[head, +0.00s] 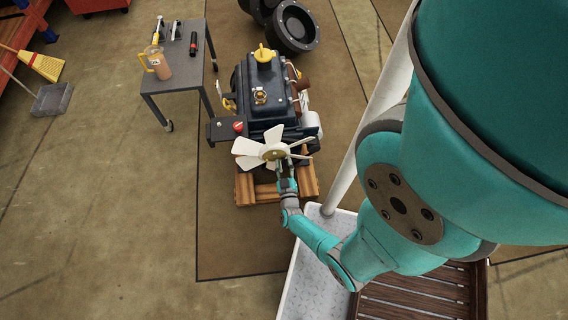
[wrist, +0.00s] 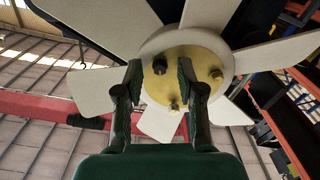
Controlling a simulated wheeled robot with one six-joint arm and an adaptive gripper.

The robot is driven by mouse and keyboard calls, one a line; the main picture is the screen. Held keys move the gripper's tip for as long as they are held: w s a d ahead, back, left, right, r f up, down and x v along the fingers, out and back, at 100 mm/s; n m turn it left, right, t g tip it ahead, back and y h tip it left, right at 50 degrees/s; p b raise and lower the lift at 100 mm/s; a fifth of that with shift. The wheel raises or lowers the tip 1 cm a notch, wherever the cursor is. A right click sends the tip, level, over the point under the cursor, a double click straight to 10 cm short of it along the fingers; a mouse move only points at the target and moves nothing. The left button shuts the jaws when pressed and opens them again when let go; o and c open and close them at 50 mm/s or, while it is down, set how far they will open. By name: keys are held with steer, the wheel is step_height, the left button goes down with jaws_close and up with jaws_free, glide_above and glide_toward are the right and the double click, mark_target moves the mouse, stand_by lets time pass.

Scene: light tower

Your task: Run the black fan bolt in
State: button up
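The white fan (head: 262,149) is mounted on the front of the dark engine (head: 264,95). In the wrist view the fan (wrist: 105,22) fills the upper part, with a yellow hub plate (wrist: 188,62) in its centre. The black fan bolt (wrist: 159,66) stands at the upper left of that plate. In the head view my gripper (head: 284,174) is just below the hub; the bolt cannot be made out there.
The engine rests on a wooden pallet (head: 245,189). A grey cart (head: 182,74) with a pitcher (head: 159,64) and tools stands to the left. Black round parts (head: 291,27) lie behind the engine. A broom (head: 42,64) and dustpan (head: 52,99) are far left. Floor left of the pallet is clear.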

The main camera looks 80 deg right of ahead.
jaws_close()
steer(key=shift+m, duration=0.3)
steer(key=m, duration=2)
steer(key=shift+a+f, duration=0.1)
steer(key=shift+s, duration=0.1)
stand_by(0.4)
jaws_free()
